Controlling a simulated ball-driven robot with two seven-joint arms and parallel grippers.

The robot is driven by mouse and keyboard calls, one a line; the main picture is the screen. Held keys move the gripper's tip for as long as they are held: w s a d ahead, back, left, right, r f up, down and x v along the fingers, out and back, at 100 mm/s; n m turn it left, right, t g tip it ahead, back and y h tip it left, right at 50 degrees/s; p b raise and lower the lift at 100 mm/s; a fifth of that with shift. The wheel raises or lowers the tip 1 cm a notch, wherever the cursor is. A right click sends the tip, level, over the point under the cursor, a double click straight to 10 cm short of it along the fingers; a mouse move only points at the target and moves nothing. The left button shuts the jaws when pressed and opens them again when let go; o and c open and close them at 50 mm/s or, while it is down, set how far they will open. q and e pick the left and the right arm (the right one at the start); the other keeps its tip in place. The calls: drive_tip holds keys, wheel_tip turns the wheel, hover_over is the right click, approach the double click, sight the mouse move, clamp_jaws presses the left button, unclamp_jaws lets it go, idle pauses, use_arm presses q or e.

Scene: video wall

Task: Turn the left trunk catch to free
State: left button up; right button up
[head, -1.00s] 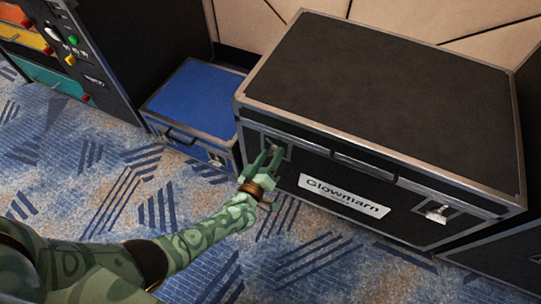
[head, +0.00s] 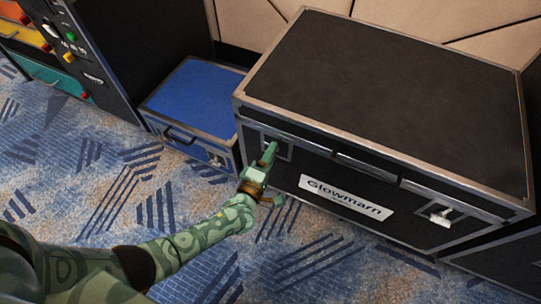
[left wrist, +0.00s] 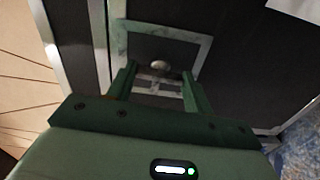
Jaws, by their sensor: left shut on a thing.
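The black trunk (head: 390,90) with metal edges and a "Glowmarn" label stands against the wall. Its left catch (left wrist: 160,66) has a rounded metal piece inside a square metal frame on the front face. My left gripper (head: 269,152) is at this catch, shut on it. In the left wrist view, the fingers (left wrist: 160,88) stand on either side of the catch's turning part. In the head view, the gripper hides most of the catch, so its exact angle is hard to tell. The right catch (head: 440,216) is bright metal in its own frame. My right gripper is out of view.
A blue case (head: 195,95) stands left of the trunk. Further left is a dark cabinet (head: 105,50) with coloured panels and knobs. A handle (head: 366,167) sits between the trunk's catches. The patterned carpet in front is clear.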

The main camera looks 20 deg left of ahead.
use_arm(q)
drive_tip(key=shift+s+f+n, duration=0.1)
drive_tip(key=shift+n, duration=0.2)
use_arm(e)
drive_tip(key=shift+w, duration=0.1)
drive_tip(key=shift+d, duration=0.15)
use_arm(q)
drive_tip(key=o, duration=1)
drive_tip(key=shift+s+a+p, duration=0.15)
drive_tip(key=shift+s+p, duration=1)
drive_tip(key=shift+s, duration=2.95)
drive_tip(key=shift+s+a+p, duration=0.15)
drive_tip(key=shift+s+p, duration=1)
drive_tip(key=shift+s, duration=2.9)
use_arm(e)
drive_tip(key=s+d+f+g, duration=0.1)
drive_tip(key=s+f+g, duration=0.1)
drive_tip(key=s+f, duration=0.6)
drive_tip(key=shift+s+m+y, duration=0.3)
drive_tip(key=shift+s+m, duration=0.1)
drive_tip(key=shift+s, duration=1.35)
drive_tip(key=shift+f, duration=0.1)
